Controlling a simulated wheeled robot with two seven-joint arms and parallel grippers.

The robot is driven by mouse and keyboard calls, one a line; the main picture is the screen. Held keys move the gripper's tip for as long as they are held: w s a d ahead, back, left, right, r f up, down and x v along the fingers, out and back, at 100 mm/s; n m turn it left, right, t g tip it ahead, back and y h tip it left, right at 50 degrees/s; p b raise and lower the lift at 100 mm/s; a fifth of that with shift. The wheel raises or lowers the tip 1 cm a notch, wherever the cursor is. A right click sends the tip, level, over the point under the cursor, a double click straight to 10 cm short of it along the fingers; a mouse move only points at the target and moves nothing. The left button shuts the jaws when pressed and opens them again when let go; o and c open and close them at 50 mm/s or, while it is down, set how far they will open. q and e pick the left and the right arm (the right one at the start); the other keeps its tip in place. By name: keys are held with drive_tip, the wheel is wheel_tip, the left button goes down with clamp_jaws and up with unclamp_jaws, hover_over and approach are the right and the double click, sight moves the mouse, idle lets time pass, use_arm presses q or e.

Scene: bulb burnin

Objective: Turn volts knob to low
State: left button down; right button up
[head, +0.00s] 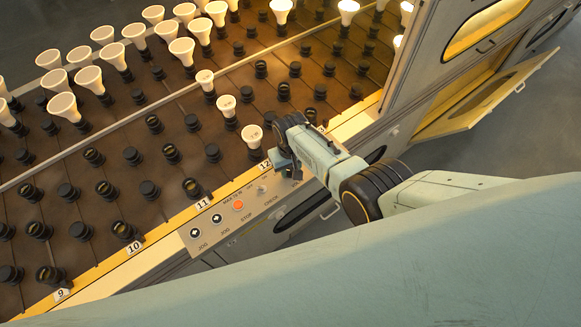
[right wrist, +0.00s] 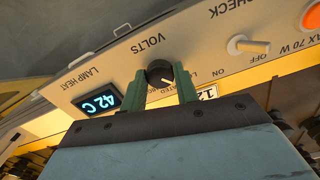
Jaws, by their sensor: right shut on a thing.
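The volts knob (right wrist: 160,74) is a round black dial with a pale pointer line, set on the light control panel under the VOLTS label in the right wrist view. Its pointer line slants toward the lower right of that picture. My right gripper (right wrist: 162,88) has its two green fingers on either side of the knob, shut on it. In the head view the right gripper (head: 284,160) is at the panel near the 12 label and hides the knob. Small lettering beside the knob is partly covered by the fingers. My left gripper is not in view.
A CHECK toggle (right wrist: 246,45) and an orange stop button (head: 238,205) sit along the panel. A lamp heat display (right wrist: 97,99) reads 42 C. Bulbs and black sockets fill the rack (head: 105,205) beyond. A yellow-lined door (head: 480,100) stands open at right.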

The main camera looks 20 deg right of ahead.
sight(291, 171)
drive_tip(key=o, duration=1)
drive_tip(key=shift+r+p, duration=0.35)
drive_tip(key=shift+r, duration=0.15)
wheel_tip(291, 171, up, 12)
drive_tip(key=p, duration=0.4)
drive_tip(key=shift+r+p, duration=0.2)
drive_tip(key=shift+p, duration=0.15)
